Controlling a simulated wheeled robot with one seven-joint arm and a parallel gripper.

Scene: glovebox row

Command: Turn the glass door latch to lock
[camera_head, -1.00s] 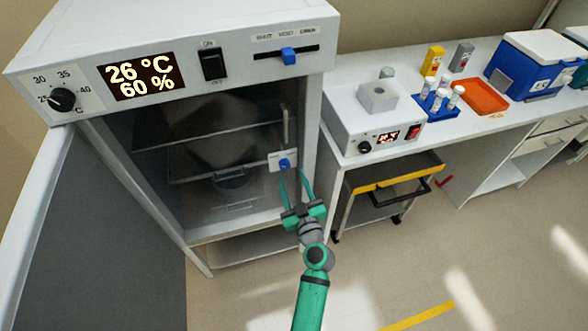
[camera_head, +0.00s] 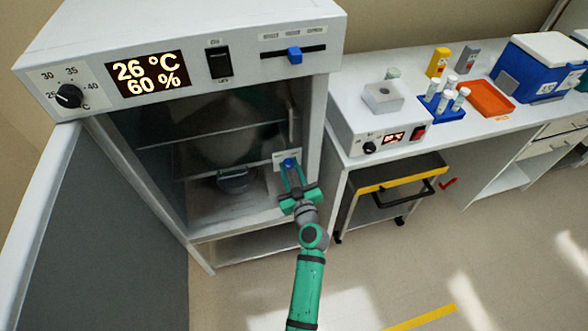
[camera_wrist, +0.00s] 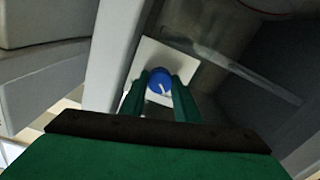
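The glass door latch is a blue knob (camera_head: 289,163) on a white plate, at the right edge of the cabinet's glass inner door (camera_head: 150,155). In the wrist view the blue knob (camera_wrist: 159,79) shows a short slanted white mark on its face, and the plate (camera_wrist: 150,58) shows behind it. My green gripper (camera_head: 291,172) reaches up to the latch from below. In the wrist view its fingertips (camera_wrist: 160,86) sit on either side of the knob and look closed against it. The plate's lettering is too small to read.
The cabinet's thick outer door (camera_head: 105,220) stands open at the left. A vertical handle (camera_head: 291,122) is on the glass above the latch. A slider (camera_head: 294,55) is on the top panel. A bench with a heater block (camera_head: 382,96) stands right. Floor in front is clear.

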